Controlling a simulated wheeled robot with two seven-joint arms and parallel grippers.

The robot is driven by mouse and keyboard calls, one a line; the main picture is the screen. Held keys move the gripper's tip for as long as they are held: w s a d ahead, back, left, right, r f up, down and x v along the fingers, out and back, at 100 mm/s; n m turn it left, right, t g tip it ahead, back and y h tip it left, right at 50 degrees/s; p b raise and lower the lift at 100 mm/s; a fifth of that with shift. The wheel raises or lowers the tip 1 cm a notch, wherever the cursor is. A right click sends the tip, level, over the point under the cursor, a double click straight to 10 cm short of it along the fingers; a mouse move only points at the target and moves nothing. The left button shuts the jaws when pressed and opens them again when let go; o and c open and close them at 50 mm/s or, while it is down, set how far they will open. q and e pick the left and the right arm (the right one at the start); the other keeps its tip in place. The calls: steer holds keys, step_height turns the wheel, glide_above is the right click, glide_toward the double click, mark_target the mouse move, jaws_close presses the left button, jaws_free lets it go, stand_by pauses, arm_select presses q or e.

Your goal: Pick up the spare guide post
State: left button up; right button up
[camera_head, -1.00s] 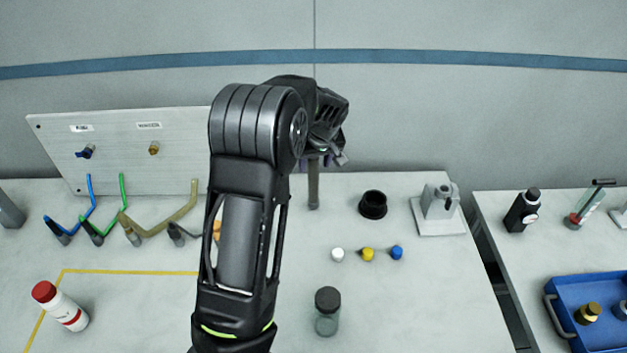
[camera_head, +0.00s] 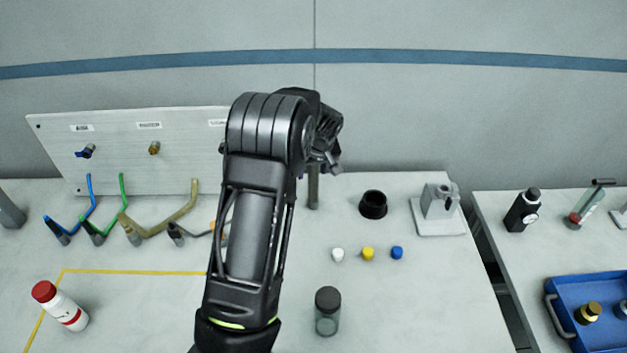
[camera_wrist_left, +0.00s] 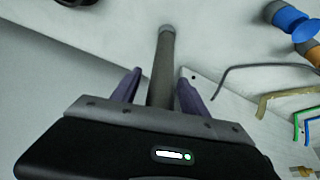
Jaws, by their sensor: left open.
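The spare guide post (camera_head: 313,187) is a slim dark grey cylinder behind my left arm; its upper part is hidden by my gripper. My left gripper (camera_head: 330,162) is at its upper part. In the left wrist view the post (camera_wrist_left: 163,62) runs between the two purple fingers of the open gripper (camera_wrist_left: 159,78), one finger on each side. Narrow gaps show beside it, and the gripper does not look closed on it. My right gripper is not in view.
A black ring (camera_head: 373,204) and a grey stand (camera_head: 438,212) sit right of the post. White, yellow and blue caps (camera_head: 368,254) and a dark-lidded jar (camera_head: 327,312) are nearer. A panel (camera_head: 110,165) with coloured hoses (camera_head: 160,226) stands left. The table between caps and ring is clear.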

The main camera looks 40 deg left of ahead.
arm_select(q)
steer(key=shift+c, duration=0.5)
jaws_close()
stand_by(0.4)
